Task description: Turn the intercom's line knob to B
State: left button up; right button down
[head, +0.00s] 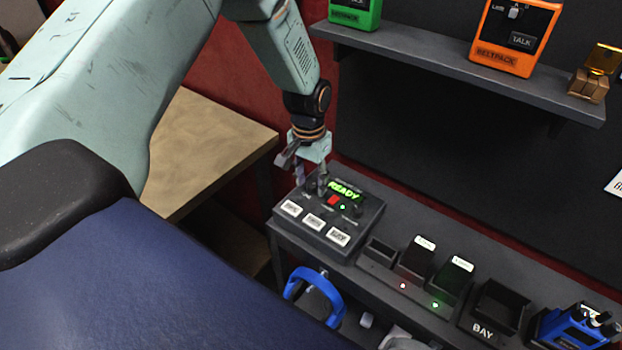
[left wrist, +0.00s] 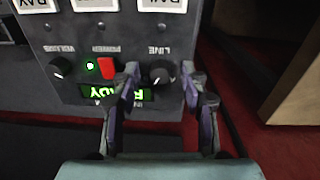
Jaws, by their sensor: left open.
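The intercom (head: 360,224) is a dark box on the near ledge with a lit green READY display (head: 344,190), a red switch (head: 334,200) and white-labelled buttons. It also shows upside down in the left wrist view. My left gripper (head: 311,186) reaches down to its far left part. In the left wrist view, the open fingers of that gripper (left wrist: 163,82) stand on either side of the black line knob (left wrist: 160,72). I cannot tell whether they touch it. The knob's position letters are not readable, and the gripper hides the knob in the head view. My right gripper is not in view.
Right of the intercom are a charger (head: 377,270) with dark packs, a tray marked BAY (head: 483,330) and a blue device (head: 578,329). A blue headset (head: 316,288) hangs below the ledge. A shelf (head: 440,65) above holds a green and an orange beltpack (head: 513,36).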

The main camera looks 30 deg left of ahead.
aim_at(309, 183)
pick_arm(q)
jog(key=shift+w, duration=0.1)
jog(key=shift+r, duration=0.2)
notch_tip(309, 183, up, 12)
jog(key=shift+a+f, duration=0.2)
jog(key=shift+f, duration=0.05)
dwell(0.7)
